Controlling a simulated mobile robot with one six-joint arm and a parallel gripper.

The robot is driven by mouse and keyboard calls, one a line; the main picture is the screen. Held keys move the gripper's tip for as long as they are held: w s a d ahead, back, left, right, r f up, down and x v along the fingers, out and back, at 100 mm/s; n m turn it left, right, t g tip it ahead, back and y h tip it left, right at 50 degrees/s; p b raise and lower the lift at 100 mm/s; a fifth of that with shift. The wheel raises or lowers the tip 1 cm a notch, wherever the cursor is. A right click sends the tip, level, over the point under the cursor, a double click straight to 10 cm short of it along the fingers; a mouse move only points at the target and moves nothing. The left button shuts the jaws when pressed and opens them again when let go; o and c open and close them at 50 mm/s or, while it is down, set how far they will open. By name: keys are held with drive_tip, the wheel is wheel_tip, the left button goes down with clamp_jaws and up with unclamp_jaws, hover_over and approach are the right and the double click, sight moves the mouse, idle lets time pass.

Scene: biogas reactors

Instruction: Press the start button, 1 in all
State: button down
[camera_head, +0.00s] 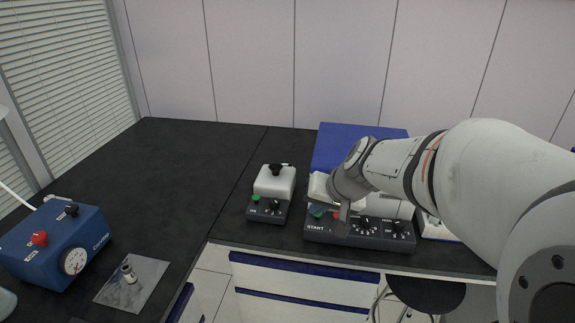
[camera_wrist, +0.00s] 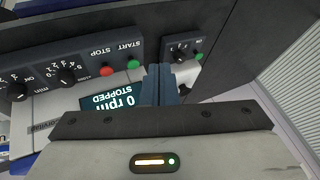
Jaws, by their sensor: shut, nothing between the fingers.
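The green start button (camera_wrist: 134,64) shows in the wrist view beside the red stop button (camera_wrist: 106,71), on the dark front panel (camera_wrist: 50,70) of a device. The panel lettering appears upside down there. My gripper (camera_wrist: 158,68) is shut and empty, with its blue-grey fingertips just right of the green button. Contact with the panel cannot be told. The display (camera_wrist: 112,100) reads 0 rpm and STOPPED, partly covered by my fingers. In the head view, my gripper (camera_head: 343,211) is over the panel's left part, above the START label (camera_head: 315,228).
A smaller device (camera_head: 273,192) with its own green button (camera_head: 255,198) and knob stands just left. The dark bench (camera_head: 180,175) between is clear.

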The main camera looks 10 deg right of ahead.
drive_tip(key=w+d+m+t, duration=0.2)
drive_tip(key=w+d+m, duration=0.1)
drive_tip(key=w, duration=0.8)
drive_tip(key=shift+r+t, duration=0.15)
drive_tip(key=shift+t, duration=0.25)
drive_tip(key=shift+d, duration=0.1)
wheel_tip(320, 180, down, 8)
drive_tip(key=b, duration=0.6)
drive_tip(key=shift+r, duration=0.1)
drive_tip(key=shift+f+b, duration=0.55)
drive_tip(key=shift+b, duration=0.4)
drive_tip(key=shift+s+f+b, duration=0.2)
drive_tip(key=shift+f+b, duration=0.2)
drive_tip(key=shift+b, duration=0.2)
